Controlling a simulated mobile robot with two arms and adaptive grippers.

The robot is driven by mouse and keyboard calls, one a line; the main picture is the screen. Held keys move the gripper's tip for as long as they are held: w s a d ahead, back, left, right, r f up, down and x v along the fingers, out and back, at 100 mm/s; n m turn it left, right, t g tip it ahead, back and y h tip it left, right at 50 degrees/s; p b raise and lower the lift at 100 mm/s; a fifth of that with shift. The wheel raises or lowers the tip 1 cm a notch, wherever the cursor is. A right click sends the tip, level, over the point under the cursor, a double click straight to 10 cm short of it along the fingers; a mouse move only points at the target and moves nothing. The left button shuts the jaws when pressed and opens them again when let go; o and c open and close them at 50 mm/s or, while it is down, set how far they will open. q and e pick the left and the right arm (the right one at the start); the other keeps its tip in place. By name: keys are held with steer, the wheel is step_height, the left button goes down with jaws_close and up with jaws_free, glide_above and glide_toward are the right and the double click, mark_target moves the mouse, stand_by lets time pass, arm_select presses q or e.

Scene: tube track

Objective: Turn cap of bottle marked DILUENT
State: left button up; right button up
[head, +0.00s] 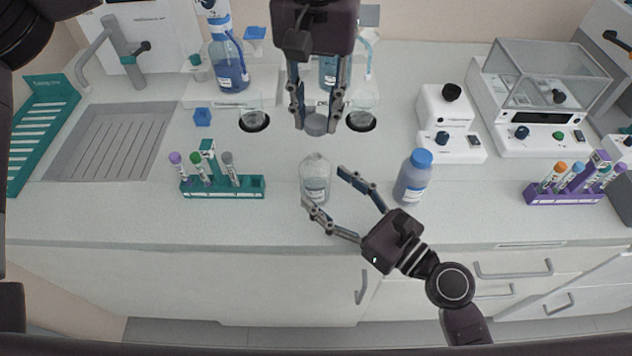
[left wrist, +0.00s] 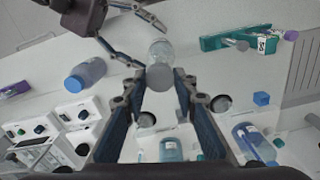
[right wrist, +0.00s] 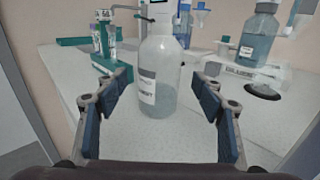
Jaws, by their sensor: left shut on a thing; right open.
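A clear bottle (head: 315,180) stands upright on the bench, with no cap visible on its neck. Its label in the right wrist view (right wrist: 147,90) is too blurred to read as DILUENT. My left gripper (head: 316,126) is shut on a grey cap (left wrist: 160,77), held above and behind the bottle, apart from it. My right gripper (head: 324,187) is open, its fingers on either side of the bottle near the front edge. A blue-capped bottle (head: 412,182) with purplish-blue contents stands to the right; its label is unreadable.
A green tube rack (head: 225,187) stands left and a purple rack (head: 565,198) far right. Behind are a large blue-liquid bottle (head: 229,72), two dark-rimmed round holders and white devices (head: 443,110). Bench between the clear bottle and green rack is free.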

mark_target(326, 188)
arm_select(q)
steer(key=shift+w+a+f, duration=0.1)
steer(key=shift+w+a, duration=0.05)
steer(key=shift+a, duration=0.05)
arm_select(e)
steer(key=x, duration=0.4)
arm_select(q)
steer(key=shift+d, duration=0.1)
arm_select(e)
steer(key=shift+w+a, duration=0.1)
steer(key=shift+a, duration=0.05)
jaws_close()
arm_select(q)
steer(key=shift+f, duration=2.4)
